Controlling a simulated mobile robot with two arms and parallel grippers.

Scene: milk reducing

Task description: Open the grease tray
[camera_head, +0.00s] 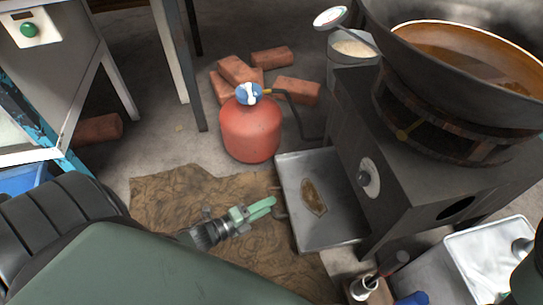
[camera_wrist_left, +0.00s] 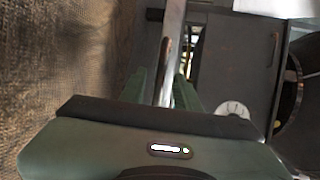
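The grease tray (camera_head: 325,228) is a shallow grey metal tray with a brown patch of grease on its floor. In the head view it sticks well out of the low side of the dark stove (camera_head: 345,120). Its small handle (camera_head: 279,212) is on the left edge. My left gripper (camera_head: 274,205) has green fingers that reach the handle from the left. In the left wrist view its fingers (camera_wrist_left: 160,92) stand apart, with the tray's pale edge (camera_wrist_left: 171,50) showing between them. Whether they touch the handle is hidden. My right gripper does not show.
A red gas cylinder (camera_head: 250,132) stands just behind the tray, with bricks (camera_head: 297,90) beyond it. A brown mat (camera_head: 165,198) lies on the floor under my left gripper. A large wok (camera_head: 470,45) sits on the stove. Bottles (camera_head: 364,288) and a white-lined bin (camera_head: 492,262) stand at front right.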

